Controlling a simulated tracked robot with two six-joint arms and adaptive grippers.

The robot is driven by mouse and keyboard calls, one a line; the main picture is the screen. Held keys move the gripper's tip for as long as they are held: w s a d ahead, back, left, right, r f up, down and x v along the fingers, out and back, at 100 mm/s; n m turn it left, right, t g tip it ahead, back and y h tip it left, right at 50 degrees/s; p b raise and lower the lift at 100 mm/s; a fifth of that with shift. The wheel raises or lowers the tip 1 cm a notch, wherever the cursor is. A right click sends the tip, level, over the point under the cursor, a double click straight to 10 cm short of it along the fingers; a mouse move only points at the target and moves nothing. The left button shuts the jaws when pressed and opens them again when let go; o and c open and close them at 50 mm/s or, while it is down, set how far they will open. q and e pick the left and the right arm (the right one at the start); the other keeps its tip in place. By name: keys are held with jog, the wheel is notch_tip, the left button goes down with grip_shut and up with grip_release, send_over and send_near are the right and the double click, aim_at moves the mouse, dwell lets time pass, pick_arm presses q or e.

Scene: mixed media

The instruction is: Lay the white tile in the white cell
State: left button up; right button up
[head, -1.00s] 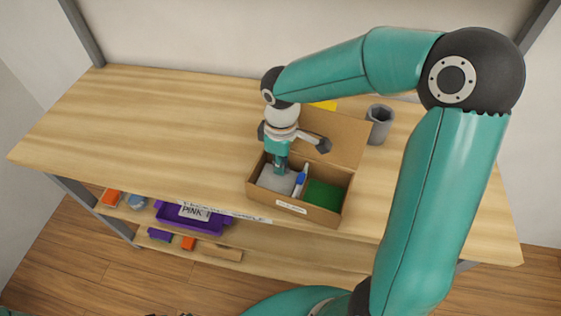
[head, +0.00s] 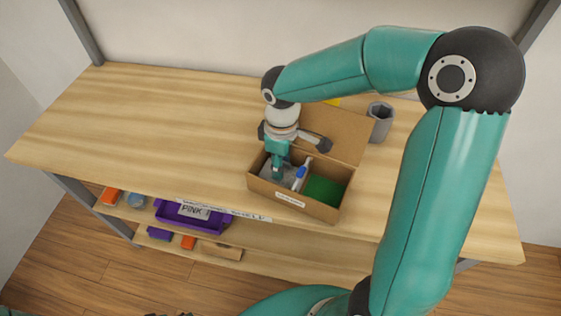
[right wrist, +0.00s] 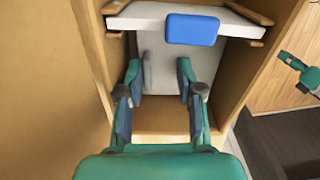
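An open cardboard box (head: 325,212) stands on the table with a pale grey-white cell (head: 265,171) on its left and a green cell (head: 323,190) on its right. A white divider bar with a blue block (head: 299,180) lies between them; it also shows in the right wrist view (right wrist: 147,17). My right gripper (head: 277,178) reaches down into the pale cell. In the right wrist view its fingers (right wrist: 160,75) are apart, with a pale surface (right wrist: 167,65) between and beyond them. I cannot tell the white tile from the pale cell floor.
The box's raised lid (head: 335,134) stands behind it. A grey hexagonal cup (head: 380,122) and a yellow item (head: 332,102) are behind the lid. A purple tray (head: 190,217) and several small blocks sit on the shelf below. The table's left side is clear.

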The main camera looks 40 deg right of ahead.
notch_tip(320, 180, up, 10)
jog(key=p, duration=0.8)
jog(key=shift+a, duration=0.1)
dwell(0.3)
